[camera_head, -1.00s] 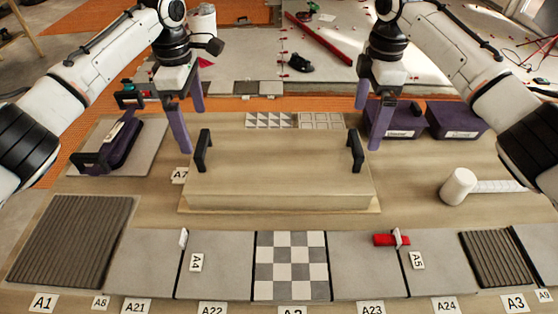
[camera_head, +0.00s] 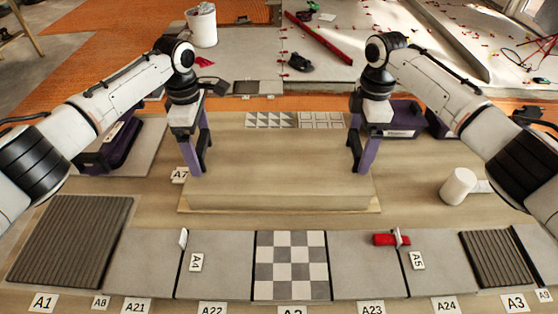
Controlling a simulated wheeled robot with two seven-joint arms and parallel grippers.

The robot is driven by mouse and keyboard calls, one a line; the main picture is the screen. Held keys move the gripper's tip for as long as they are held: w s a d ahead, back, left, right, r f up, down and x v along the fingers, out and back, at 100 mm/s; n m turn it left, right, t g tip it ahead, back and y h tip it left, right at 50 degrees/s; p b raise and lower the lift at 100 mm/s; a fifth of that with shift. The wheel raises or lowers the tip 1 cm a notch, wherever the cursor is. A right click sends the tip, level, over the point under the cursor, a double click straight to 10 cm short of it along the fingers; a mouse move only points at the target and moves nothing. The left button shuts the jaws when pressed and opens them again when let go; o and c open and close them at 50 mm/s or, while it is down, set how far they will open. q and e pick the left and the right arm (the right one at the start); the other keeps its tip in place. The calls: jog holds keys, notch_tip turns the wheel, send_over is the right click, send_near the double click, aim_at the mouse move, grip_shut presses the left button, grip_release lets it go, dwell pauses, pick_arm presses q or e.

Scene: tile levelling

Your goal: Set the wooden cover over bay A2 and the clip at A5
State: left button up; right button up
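The wooden cover (camera_head: 280,165) is a long pale box with a black handle near each end. It rests on a wider pale base behind the row of bays. My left gripper (camera_head: 202,158) is down at its left handle, and my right gripper (camera_head: 360,160) is down at its right handle. The purple fingers largely hide both handles, and whether they are clamped is unclear. Bay A2 (camera_head: 291,265) shows a grey and white checkered tile, uncovered.
Another white clip (camera_head: 183,239) stands at the A4 seam. Ribbed panels lie at A1 (camera_head: 70,240) and A3 (camera_head: 497,259). A white cylinder (camera_head: 458,186) lies at right.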

pick_arm(q)
jog(key=c, duration=1.5)
pick_arm(e)
jog(key=c, duration=1.5)
pick_arm(q)
jog(key=shift+w+r, duration=0.1)
jog(key=shift+r, duration=0.05)
pick_arm(e)
jog(key=shift+w+r, duration=0.1)
jog(key=shift+r, duration=0.05)
